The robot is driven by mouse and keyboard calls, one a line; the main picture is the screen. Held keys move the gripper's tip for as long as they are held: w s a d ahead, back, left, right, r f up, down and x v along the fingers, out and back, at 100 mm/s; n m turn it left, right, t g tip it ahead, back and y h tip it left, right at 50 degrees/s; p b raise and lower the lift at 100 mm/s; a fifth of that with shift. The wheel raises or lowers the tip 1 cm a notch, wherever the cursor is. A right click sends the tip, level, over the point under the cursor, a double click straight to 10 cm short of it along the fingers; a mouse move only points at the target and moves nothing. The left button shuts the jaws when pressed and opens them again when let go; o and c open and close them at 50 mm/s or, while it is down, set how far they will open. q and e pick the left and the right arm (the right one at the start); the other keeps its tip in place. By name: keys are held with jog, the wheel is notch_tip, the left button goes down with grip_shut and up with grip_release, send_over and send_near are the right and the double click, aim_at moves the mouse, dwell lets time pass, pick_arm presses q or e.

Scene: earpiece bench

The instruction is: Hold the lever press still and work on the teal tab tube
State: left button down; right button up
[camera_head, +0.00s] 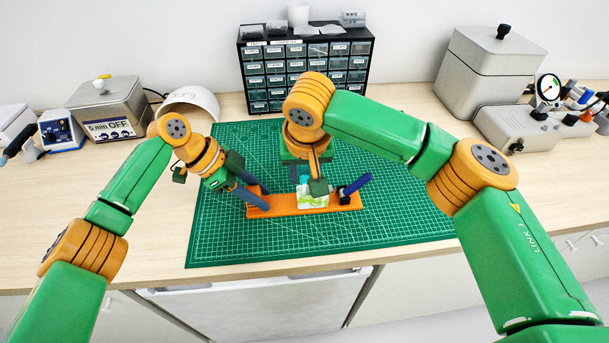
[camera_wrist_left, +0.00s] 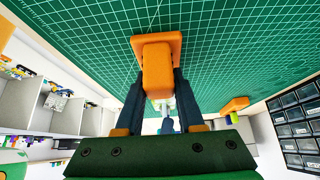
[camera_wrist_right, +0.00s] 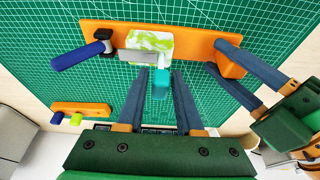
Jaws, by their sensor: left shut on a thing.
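The lever press is an orange board (camera_head: 284,209) on the green mat. It carries a blue lever handle (camera_wrist_right: 78,56) at one end, a green-and-white patterned piece (camera_wrist_right: 150,42) in the middle, and an orange end block (camera_wrist_left: 157,70). My left gripper (camera_head: 256,198) is shut on that end block, one finger on each side. The teal tab tube (camera_wrist_right: 160,84) shows between the fingers of my right gripper (camera_wrist_right: 160,76), in front of the patterned piece. The fingers look open, with small gaps beside the tube. In the head view, my right gripper partly hides the tube.
A smaller orange board (camera_wrist_right: 80,108) with a blue and a yellow-green peg lies apart from the press. A drawer cabinet (camera_head: 305,70) stands behind the green mat (camera_head: 400,225). A timer box (camera_head: 104,105) and a white curved shell (camera_head: 190,100) stand left. The mat's right side is clear.

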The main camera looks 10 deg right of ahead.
grip_shut()
pick_arm(q)
jog(key=shift+f, duration=0.1)
dwell(0.4)
dwell(0.4)
pick_arm(e)
jog(key=shift+o, duration=2.4)
grip_release()
